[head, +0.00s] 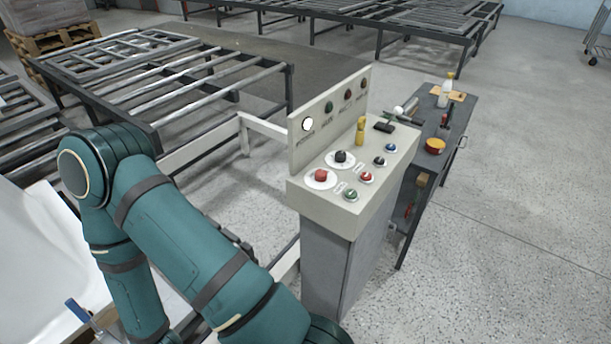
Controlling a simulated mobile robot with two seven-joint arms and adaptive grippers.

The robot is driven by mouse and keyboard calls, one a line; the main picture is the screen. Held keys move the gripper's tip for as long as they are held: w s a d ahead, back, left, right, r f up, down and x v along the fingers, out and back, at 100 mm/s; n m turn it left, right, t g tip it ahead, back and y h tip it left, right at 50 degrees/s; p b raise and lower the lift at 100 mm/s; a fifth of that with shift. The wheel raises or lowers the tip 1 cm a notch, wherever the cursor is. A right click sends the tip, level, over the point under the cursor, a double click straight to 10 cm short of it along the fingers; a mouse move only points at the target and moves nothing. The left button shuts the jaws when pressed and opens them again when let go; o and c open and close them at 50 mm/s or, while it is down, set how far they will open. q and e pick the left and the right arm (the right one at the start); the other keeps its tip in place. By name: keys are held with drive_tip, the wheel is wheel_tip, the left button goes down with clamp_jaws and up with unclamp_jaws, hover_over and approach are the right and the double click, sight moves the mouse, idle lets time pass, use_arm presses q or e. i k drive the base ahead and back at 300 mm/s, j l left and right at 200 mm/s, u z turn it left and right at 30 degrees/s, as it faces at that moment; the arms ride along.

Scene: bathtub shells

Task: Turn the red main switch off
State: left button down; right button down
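The control console (345,212) stands in the middle of the head view, its sloped top facing me. A red knob (321,176) sits on a white round plate at its left front. A black knob (341,157) sits on a similar plate behind it. A smaller red button (366,177) is to the right, by a green button (350,195). I cannot tell for sure which red control is the main switch, nor its setting. Neither of my grippers is in view; a teal arm of mine fills the lower left, apart from the console in the picture.
The console's upright back panel shows a lit white lamp (308,124) and several dark lamps. A yellow object (361,131) stands on the console. A grey bench (455,128) with small items is right of it. A roller conveyor (200,82) lies behind left. Floor at right is clear.

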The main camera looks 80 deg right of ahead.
sight(320, 174)
drive_tip(key=z, duration=2.6)
